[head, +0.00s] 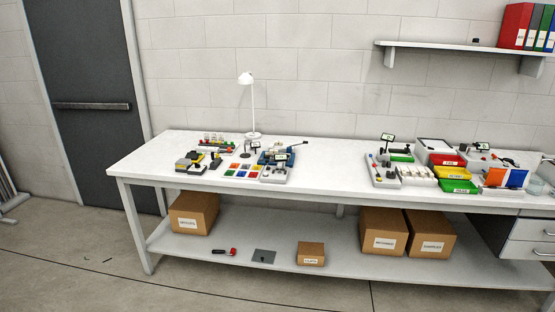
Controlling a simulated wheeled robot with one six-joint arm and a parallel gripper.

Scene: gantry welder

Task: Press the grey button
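I cannot make out a grey button at this distance. Two groups of small devices stand on the long white workbench (330,176). In the left group are a panel of coloured squares (243,171), a light grey box (275,174) with a small display above it, and a blue device (270,156) behind. In the right group is a light grey box (384,181) with a raised small display (387,138) and coloured parts on top. Any of these may carry small buttons, but their details are too small to tell. My gripper is not in view.
A white lamp (252,105) stands at the bench's back. Yellow bin (451,172) and green bin (458,186) are at right. Cardboard boxes (194,212) sit on the lower shelf. The bench middle and front floor are clear. A grey door (90,80) is at left.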

